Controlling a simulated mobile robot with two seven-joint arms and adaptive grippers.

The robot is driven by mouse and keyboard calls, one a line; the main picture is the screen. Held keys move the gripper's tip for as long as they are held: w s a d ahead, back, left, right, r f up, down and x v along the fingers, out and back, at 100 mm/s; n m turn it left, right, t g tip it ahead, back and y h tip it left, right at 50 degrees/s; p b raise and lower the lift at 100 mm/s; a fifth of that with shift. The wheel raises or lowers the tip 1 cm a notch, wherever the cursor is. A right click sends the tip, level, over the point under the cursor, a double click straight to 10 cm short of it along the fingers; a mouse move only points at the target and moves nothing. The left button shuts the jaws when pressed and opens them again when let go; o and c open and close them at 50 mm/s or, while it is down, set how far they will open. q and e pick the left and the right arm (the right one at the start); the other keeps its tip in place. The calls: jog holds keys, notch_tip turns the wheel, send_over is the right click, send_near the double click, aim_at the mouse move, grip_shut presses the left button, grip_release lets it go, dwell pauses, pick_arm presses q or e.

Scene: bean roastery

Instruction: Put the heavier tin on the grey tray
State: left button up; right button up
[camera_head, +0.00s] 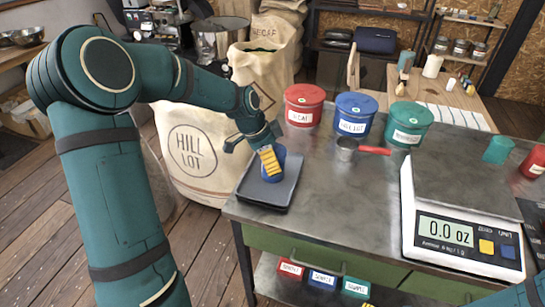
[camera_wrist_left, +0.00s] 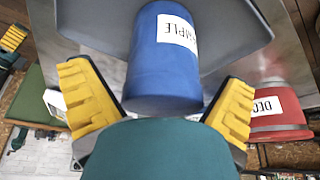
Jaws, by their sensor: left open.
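A small blue tin (camera_head: 279,166) stands on the grey tray (camera_head: 254,191) at the table's left end. In the left wrist view the blue tin (camera_wrist_left: 165,60) shows a white label reading "SAMPLE", with the tray (camera_wrist_left: 232,30) behind it. My left gripper (camera_head: 269,160) is at the tin; its yellow pads are spread to either side, open, with gaps to the tin in the wrist view (camera_wrist_left: 157,100). My right gripper is not in view.
The scale (camera_head: 463,243) reads 0.0 oz and its plate is empty. Large red (camera_head: 304,106), blue (camera_head: 355,115) and green (camera_head: 408,125) canisters line the back edge. A metal scoop with a red handle (camera_head: 374,150) lies before them. The front middle table is clear.

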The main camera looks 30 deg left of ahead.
pick_arm(q)
jog(key=shift+r, duration=0.1)
jog(key=p+v, duration=0.2)
jog(key=v, duration=1)
jog(key=shift+p, duration=0.3)
